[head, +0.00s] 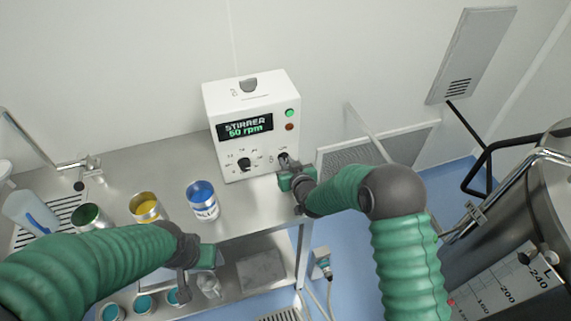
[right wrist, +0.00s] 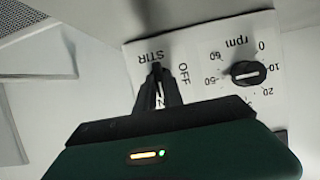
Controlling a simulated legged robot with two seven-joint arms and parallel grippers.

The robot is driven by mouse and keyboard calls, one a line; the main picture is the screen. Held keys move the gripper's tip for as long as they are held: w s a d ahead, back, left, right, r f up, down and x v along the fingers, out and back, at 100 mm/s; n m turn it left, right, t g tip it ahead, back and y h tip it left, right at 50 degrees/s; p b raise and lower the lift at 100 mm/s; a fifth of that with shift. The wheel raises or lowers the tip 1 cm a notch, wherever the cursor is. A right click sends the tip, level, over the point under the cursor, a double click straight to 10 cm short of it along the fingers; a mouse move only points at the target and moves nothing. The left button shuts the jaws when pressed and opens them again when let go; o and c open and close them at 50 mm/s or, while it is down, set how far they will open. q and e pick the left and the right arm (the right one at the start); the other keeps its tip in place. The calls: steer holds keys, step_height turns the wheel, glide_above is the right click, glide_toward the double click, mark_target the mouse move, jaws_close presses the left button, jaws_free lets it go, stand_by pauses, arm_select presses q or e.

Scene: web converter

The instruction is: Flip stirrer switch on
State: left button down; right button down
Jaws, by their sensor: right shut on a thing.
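The stirrer box (head: 217,105) is white and stands on the steel table against the wall. Its display (head: 245,126) reads "STIRRER 60 rpm". The stirrer switch (head: 283,157) is at the lower right of its front, beside the labels STIR and OFF in the right wrist view. My right gripper (right wrist: 157,80) is shut on the switch, and its fingers hide most of it, so its exact position is unclear. In the head view my right gripper (head: 286,170) is at the box front. My left gripper (head: 205,257) is by the table's front edge; its jaws cannot be made out.
The black rpm dial (right wrist: 245,73) is beside the switch; it also shows in the head view (head: 244,163). A blue can (head: 203,203), a yellow can (head: 146,208) and a green can (head: 90,216) stand on the table. A steel vessel (head: 500,260) is at right.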

steer(key=c, duration=1.5)
jaws_free()
steer(key=shift+a, duration=0.1)
steer(key=shift+o, duration=0.2)
steer(key=shift+d, duration=0.2)
steer(key=b+v, duration=0.2)
steer(key=v, duration=1.4)
steer(key=shift+s+d, duration=0.2)
steer(key=shift+s, duration=0.1)
steer(key=shift+r, duration=0.1)
